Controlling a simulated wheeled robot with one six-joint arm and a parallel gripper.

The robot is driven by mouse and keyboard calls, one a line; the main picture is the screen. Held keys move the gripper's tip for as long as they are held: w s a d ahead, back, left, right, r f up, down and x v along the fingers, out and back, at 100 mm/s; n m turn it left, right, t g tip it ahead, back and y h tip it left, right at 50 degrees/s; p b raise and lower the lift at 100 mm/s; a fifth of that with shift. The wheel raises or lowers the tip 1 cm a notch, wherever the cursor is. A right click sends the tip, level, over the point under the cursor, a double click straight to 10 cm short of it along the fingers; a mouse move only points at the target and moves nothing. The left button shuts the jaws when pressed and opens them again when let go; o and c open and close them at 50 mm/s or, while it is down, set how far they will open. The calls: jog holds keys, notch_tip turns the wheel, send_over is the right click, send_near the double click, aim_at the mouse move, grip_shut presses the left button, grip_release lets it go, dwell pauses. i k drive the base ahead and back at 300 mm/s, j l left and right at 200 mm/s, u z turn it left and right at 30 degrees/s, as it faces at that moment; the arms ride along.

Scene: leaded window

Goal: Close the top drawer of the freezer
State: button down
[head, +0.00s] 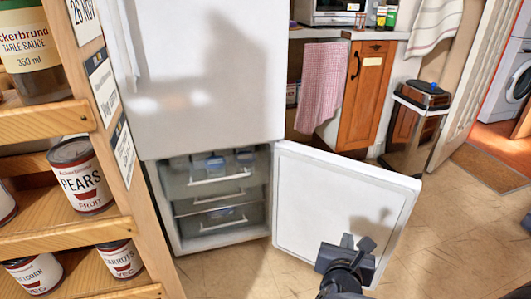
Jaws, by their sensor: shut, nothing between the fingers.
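The freezer (166,208) is the lower compartment of a white fridge-freezer, and its door (340,195) stands open to the right. The top drawer (208,184) is translucent with a pale handle. Packages show over its front edge, and it seems to sit forward of the drawer below; how far out it is, I cannot tell exactly. The lower drawer (222,218) has a similar handle. My gripper (356,242) is shut and empty. It shows in front of the open door's lower part, right of the drawers and apart from them.
A wooden shelf (60,122) with cans and a jar stands close on the left. The open door's outer edge (405,222) reaches right. A bin (418,110) stands by the wooden cabinet (366,95). The tiled floor (460,225) at right is clear.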

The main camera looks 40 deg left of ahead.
aim_at(166, 175)
jog(key=j+z, duration=0.1)
jog(key=z, duration=0.3)
jog(key=i+j+z, duration=0.1)
jog(key=z, duration=0.25)
jog(key=j+z, duration=0.15)
jog(key=z, duration=0.25)
jog(key=i+j+u, duration=0.1)
jog(key=j+u, duration=0.15)
jog(key=i+j+u, duration=0.1)
jog(key=j+u, duration=0.35)
jog(key=u, duration=0.3)
jog(key=j+u, duration=0.1)
jog(key=u, duration=0.4)
jog(key=i+j+u, duration=0.1)
jog(key=u, duration=0.35)
jog(key=i+u, duration=0.1)
jog(key=u, duration=0.35)
jog(key=l, duration=0.2)
jog(key=k, duration=0.15)
